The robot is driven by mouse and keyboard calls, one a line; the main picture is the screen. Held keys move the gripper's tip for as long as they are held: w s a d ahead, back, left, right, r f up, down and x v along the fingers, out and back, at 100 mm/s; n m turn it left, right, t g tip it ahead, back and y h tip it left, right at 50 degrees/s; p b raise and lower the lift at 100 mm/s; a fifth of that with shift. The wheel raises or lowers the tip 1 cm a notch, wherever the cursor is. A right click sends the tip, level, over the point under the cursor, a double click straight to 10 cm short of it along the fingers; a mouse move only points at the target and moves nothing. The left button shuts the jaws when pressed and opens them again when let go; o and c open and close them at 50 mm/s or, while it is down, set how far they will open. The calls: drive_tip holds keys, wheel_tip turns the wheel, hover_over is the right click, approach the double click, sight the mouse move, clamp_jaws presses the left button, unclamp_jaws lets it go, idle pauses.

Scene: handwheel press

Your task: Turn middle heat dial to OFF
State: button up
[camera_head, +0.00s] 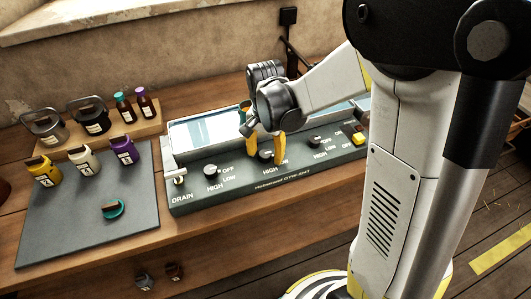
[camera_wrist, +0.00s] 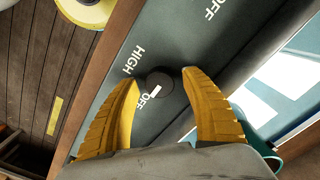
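The middle heat dial (camera_wrist: 160,83) is a dark round knob on the control panel (camera_head: 240,180). It also shows in the head view (camera_head: 265,155), between the yellow fingers. My gripper (camera_wrist: 160,80) is open, with one finger on each side of the dial. In the wrist view the right fingertip overlaps or touches the dial's edge, and a gap shows at the left fingertip. A white mark shows at the dial's lower edge, beside a printed OFF. I cannot tell which dial that OFF belongs to. HIGH is printed to the upper left.
The left dial (camera_head: 210,170) and right dial (camera_head: 315,142) flank it on the panel. A yellow button (camera_head: 359,138) is at the right end and a drain knob (camera_head: 179,180) at the left. A glass-topped tank (camera_head: 205,130) lies behind. A grey mat (camera_head: 70,220) with bottles is left.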

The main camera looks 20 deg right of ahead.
sight(266, 153)
wheel_tip(266, 153, up, 12)
idle(0.5)
idle(0.3)
drive_tip(key=s+r+n+t, duration=0.2)
drive_tip(key=s+n+t, duration=0.5)
drive_tip(key=s, duration=0.6)
drive_tip(key=shift+n, duration=0.9)
